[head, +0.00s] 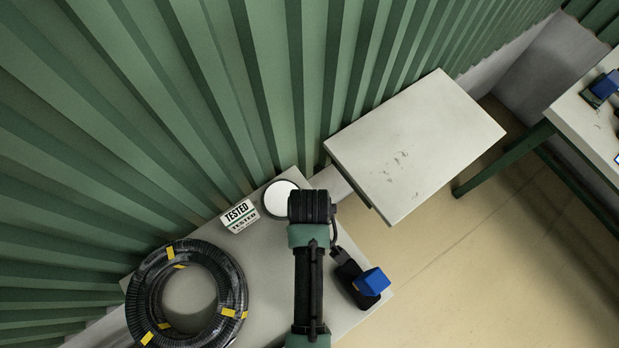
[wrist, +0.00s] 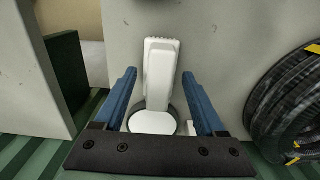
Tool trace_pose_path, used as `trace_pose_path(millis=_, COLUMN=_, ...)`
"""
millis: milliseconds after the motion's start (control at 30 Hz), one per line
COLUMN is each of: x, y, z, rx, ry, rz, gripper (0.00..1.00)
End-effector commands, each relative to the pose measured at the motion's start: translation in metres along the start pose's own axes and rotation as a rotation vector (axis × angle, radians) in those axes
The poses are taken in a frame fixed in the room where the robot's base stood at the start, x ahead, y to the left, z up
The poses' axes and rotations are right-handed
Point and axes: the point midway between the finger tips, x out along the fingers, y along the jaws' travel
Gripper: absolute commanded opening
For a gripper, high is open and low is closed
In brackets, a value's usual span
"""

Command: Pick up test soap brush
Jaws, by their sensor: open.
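The white soap brush (wrist: 160,75) shows in the wrist view, lying on the grey table with its ridged, bristle-like end at the top. Its lower end is by a round white disc with a dark rim (wrist: 152,122). My gripper (wrist: 159,74) is open, with one blue finger on each side of the brush in the picture. I see no contact, and the height above it is hard to tell. In the head view my gripper (head: 371,282) is at the table's right end, and my arm appears to hide the brush.
A black hose coil with yellow bands (head: 236,290) lies on the table's left. A white box marked TESTED (head: 239,216) stands beside the round disc (head: 281,199), near the green corrugated wall (head: 300,60). Another pale table (head: 415,145) stands farther right, its top largely bare.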

Motion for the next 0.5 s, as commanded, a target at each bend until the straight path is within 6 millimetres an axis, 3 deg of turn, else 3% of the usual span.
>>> trace_pose_path(millis=233, x=0.0012, y=0.0004, z=-0.0004, rx=0.001, ry=0.002, rz=0.001, gripper=0.71)
trace_pose_path(millis=500, x=0.001, y=0.0004, z=-0.0003, rx=0.001, ry=0.001, rz=0.001, gripper=0.22)
